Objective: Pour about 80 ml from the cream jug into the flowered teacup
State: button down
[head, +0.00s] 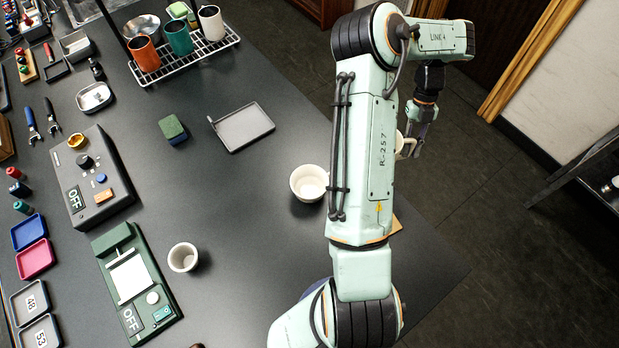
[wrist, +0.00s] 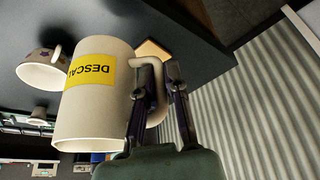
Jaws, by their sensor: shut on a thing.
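My gripper (head: 413,140) is shut on the handle of the cream jug (head: 400,146), right of my arm and beyond the table's right edge in the head view. My arm hides most of the jug there. The wrist view is upside down; it shows the jug (wrist: 88,110) with a yellow label, roughly upright, and my gripper's fingers (wrist: 160,72) at its handle. The flowered teacup (wrist: 42,57) has purplish marks and stands upright beyond the jug. It appears to be the white cup (head: 309,183) left of my arm in the head view. The jug's contents are hidden.
A smaller white cup (head: 183,257) stands near the green scale (head: 137,280). A grey tray (head: 242,128) and green sponge (head: 172,129) lie farther back. A wire rack (head: 185,57) holds several mugs. A wooden piece (head: 396,226) shows beside my arm. The table's middle is clear.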

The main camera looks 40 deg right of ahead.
notch_tip(320, 180, down, 6)
jog(key=shift+f, duration=0.25)
jog(key=shift+a+r, duration=0.15)
jog(key=a+r+g+h, duration=0.1)
jog(key=w+a+r+h, duration=0.1)
jog(key=r+h, duration=0.1)
jog(key=shift+w+a+m+g, duration=0.15)
jog(key=shift+m+g, duration=0.15)
jog(key=shift+g, duration=0.1)
jog(key=shift+w+a+r+g+h, duration=0.4)
jog(key=shift+a+r+g+h, duration=0.25)
jog(key=shift+h, duration=0.25)
jog(key=shift+w+a+r+m+g+h, duration=0.15)
jog(key=shift+w+a+r+m+h, duration=0.1)
jog(key=shift+a+h, duration=0.2)
jog(key=shift+w+a+r+m+g+h, duration=0.1)
jog(key=shift+w+a+m+h, duration=0.1)
jog(key=shift+a+h, duration=0.25)
jog(key=shift+w+a+r+m+g+h+b, duration=0.2)
jog(key=shift+a+r+g+h, duration=0.15)
jog(key=shift+r+h, duration=0.15)
jog(key=shift+w+a+r+m+g+h+b, duration=0.15)
jog(key=shift+a+r+g+h, duration=0.15)
jog(key=shift+r+g+h, duration=0.15)
jog(key=shift+w+a+r+h, duration=0.15)
jog(key=shift+a+r+h, duration=0.1)
jog(key=shift+r+h, duration=0.25)
